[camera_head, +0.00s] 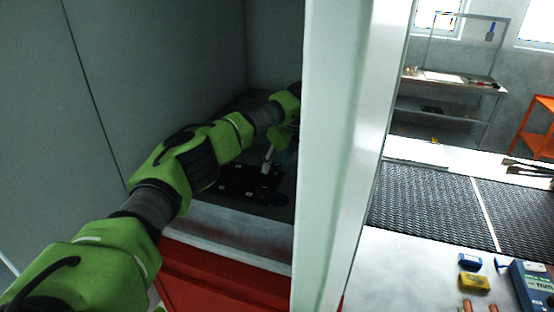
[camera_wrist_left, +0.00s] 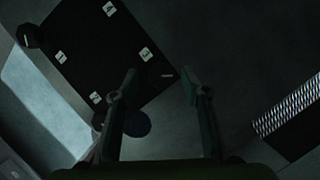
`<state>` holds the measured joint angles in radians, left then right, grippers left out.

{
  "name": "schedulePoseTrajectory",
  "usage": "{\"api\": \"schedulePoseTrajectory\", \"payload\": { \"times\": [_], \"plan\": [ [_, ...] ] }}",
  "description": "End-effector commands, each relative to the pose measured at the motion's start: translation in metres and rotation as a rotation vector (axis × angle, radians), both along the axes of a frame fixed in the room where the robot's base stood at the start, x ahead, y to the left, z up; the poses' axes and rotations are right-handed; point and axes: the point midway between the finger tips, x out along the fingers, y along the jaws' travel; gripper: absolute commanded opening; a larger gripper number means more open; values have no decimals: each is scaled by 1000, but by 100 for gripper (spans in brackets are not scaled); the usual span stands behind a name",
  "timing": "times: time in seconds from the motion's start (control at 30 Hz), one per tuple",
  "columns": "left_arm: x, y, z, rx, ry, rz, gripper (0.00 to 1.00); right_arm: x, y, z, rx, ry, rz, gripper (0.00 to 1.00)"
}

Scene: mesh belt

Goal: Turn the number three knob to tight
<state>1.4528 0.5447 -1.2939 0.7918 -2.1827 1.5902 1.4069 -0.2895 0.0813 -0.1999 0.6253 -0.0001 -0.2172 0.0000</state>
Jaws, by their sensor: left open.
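A black panel (camera_head: 238,182) with small white labels lies low inside the grey cabinet. A dark round knob (camera_wrist_left: 30,36) sits at the panel's upper left edge there. A bluish round knob (camera_wrist_left: 138,124) shows low in the middle, partly behind a finger. My right gripper is out of view.
A pale upright cabinet wall (camera_head: 335,150) stands close on the right of my left arm. A red front edge (camera_head: 220,280) lies below. Outside, a bench holds dark mesh mats (camera_head: 430,210), a yellow block (camera_head: 474,282) and a blue meter (camera_head: 532,285).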

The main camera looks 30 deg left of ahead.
Motion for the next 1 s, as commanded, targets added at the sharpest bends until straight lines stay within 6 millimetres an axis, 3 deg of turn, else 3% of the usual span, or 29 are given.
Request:
{"api": "schedulePoseTrajectory", "payload": {
  "times": [0.2,0.37,0.73,1.0],
  "plan": [
    [0,0,-1,0,0,-1,42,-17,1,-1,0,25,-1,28],
    [0,0,-1,0,0,-1,4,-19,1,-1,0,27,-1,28],
    [0,0,-2,0,-1,-33,4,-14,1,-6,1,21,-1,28],
    [-1,1,-4,0,-3,-185,4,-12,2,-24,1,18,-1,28]
  ]
}}
